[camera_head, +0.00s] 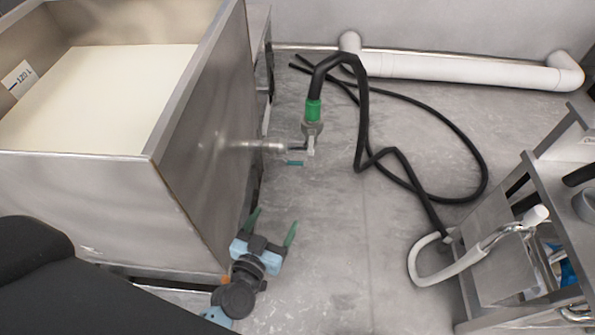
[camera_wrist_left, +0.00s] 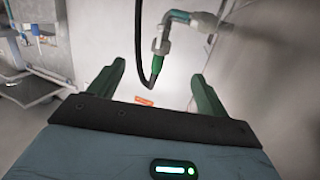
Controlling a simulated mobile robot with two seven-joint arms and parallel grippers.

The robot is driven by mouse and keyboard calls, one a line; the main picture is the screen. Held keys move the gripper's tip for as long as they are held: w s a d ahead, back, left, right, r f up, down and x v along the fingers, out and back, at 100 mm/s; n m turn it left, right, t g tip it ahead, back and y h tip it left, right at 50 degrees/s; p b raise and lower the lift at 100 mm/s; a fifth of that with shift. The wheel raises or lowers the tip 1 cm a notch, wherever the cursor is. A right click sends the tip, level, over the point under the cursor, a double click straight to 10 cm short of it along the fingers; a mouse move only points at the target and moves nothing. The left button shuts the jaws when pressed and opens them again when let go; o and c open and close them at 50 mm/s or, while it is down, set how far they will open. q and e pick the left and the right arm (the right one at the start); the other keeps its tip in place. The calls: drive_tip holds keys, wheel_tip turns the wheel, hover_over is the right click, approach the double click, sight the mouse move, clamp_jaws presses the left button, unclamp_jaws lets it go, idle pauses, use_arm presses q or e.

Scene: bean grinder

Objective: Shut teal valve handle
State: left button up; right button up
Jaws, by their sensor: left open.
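The teal valve handle (camera_head: 295,163) is a small bar at the outlet pipe on the side of the metal tank, just below the pipe. In the left wrist view, the teal handle (camera_wrist_left: 180,15) shows near the top, on the pipe. A green hose coupling (camera_head: 313,110) joins the valve to a black hose. My left gripper (camera_head: 271,226) is open and empty, below and left of the handle and apart from it. Its green fingers (camera_wrist_left: 157,85) point towards the valve in the wrist view. My right gripper is not in view.
The steel tank (camera_head: 205,130) holding pale liquid stands at the left. The black hose (camera_head: 400,160) loops across the grey floor to a metal cart (camera_head: 500,240) at the right. A white pipe (camera_head: 460,70) runs along the back wall. The floor between tank and cart is otherwise clear.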

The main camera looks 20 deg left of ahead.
sight(295, 163)
use_arm(q)
drive_tip(key=w+f+n+y+b, duration=0.1)
drive_tip(key=w+f+y+b, duration=0.1)
drive_tip(key=w+f+b, duration=0.2)
drive_tip(key=w+a+f+n+t+y+b, duration=0.1)
drive_tip(key=w+f+b, duration=0.4)
drive_tip(key=w+b, duration=0.6)
drive_tip(key=w+n+y, duration=0.1)
drive_tip(key=w+y, duration=0.1)
drive_tip(key=w, duration=0.1)
drive_tip(key=shift+a+n, duration=0.25)
drive_tip(key=shift+n, duration=0.05)
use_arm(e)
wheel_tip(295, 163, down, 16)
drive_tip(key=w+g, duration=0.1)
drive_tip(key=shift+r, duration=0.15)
